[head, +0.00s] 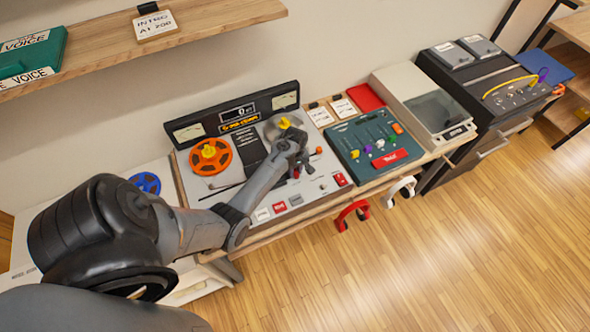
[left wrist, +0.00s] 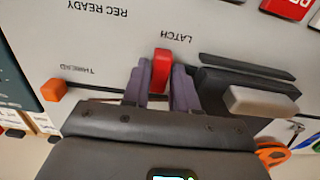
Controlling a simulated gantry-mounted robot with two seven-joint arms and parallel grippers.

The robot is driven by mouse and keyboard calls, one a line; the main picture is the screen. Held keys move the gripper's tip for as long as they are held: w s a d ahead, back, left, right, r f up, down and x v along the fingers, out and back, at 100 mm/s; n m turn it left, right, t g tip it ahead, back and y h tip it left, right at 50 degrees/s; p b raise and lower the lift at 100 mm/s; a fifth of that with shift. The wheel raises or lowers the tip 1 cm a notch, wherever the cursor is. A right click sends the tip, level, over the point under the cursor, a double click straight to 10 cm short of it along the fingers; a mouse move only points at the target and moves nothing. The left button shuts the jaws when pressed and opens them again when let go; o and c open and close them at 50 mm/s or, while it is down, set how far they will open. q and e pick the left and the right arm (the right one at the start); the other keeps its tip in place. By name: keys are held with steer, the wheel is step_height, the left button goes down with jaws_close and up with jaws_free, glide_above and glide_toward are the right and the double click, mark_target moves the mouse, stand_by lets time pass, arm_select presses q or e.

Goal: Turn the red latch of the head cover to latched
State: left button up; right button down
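In the left wrist view the red latch (left wrist: 162,62) stands up from the pale panel below the printed word LATCH, which appears upside down. The two purple-grey fingers of my left gripper (left wrist: 160,82) are on either side of it and appear closed against it. The lower part of the latch is hidden by the gripper. A dark bar with a pale lever (left wrist: 262,101), perhaps part of the head cover, lies just right of the fingers. In the head view my left gripper (head: 297,162) is over the tape deck (head: 315,190), and the latch is hard to make out there. My right gripper is not in view.
An orange THREAD knob (left wrist: 54,90) is left of the fingers. An orange reel (head: 211,157) sits on the deck's left. A green control box (head: 372,142) stands right of the deck. A shelf (head: 190,25) overhangs the back left.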

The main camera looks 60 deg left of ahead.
arm_select(q)
jaws_close()
steer(key=m+p, duration=0.1)
steer(key=p, duration=0.1)
steer(key=m+p, duration=0.1)
steer(key=m, duration=0.1)
steer(key=shift+s+r+p, duration=0.2)
steer(key=shift+r+p, duration=0.05)
steer(key=shift+p, duration=0.1)
steer(key=m+p, duration=0.1)
steer(key=m, duration=0.1)
steer(key=m+p, duration=0.2)
steer(key=shift+s+a+f+m, duration=0.1)
steer(key=shift+s+a+m, duration=0.1)
steer(key=shift+m, duration=0.2)
steer(key=m, duration=0.2)
steer(key=m+p, duration=0.1)
steer(key=m, duration=0.1)
steer(key=shift+s+a+m+p, duration=0.1)
steer(key=shift+a+m+p, duration=0.1)
steer(key=shift+m+p, duration=0.1)
steer(key=m, duration=0.3)
steer(key=shift+a+f, duration=0.1)
steer(key=shift+a, duration=0.1)
steer(key=shift+m, duration=1.2)
